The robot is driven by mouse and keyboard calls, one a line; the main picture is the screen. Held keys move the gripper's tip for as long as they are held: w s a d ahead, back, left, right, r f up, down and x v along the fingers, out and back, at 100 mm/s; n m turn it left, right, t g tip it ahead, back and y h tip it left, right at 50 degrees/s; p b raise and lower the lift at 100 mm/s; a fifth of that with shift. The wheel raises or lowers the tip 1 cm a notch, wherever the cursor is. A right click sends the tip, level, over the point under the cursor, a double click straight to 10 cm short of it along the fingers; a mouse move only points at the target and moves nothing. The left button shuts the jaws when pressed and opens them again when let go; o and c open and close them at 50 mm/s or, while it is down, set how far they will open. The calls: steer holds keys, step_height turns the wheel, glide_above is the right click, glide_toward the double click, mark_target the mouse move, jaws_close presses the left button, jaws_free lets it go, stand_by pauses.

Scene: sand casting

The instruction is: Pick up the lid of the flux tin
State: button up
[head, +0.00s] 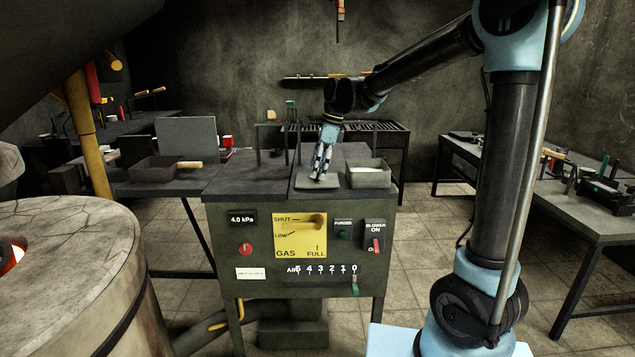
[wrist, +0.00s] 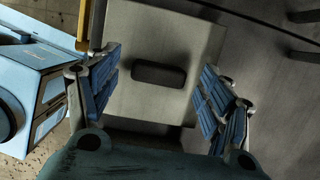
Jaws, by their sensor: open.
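The lid of the flux tin is a flat grey plate (head: 331,185) lying on the dark bench top, left of the tin. In the wrist view the lid (wrist: 135,100) fills the middle, with a dark block-shaped handle (wrist: 158,75) on it. The flux tin (head: 369,181) is a grey open box with pale contents, right beside the lid. My gripper (head: 318,176) points down over the lid. In the wrist view my gripper (wrist: 160,64) is open, its blue-padded fingers on either side of the handle with gaps. How far the fingertips are above the lid I cannot tell.
A control panel with a yellow gas plate (head: 301,238) faces the front of the bench. A small dark stand (head: 272,125) rises behind and left of my gripper. A dark tray (head: 158,170) is on the left bench. A round furnace (head: 80,260) stands front left.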

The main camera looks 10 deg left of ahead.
steer(key=c, duration=1.2)
steer(key=shift+r, duration=0.1)
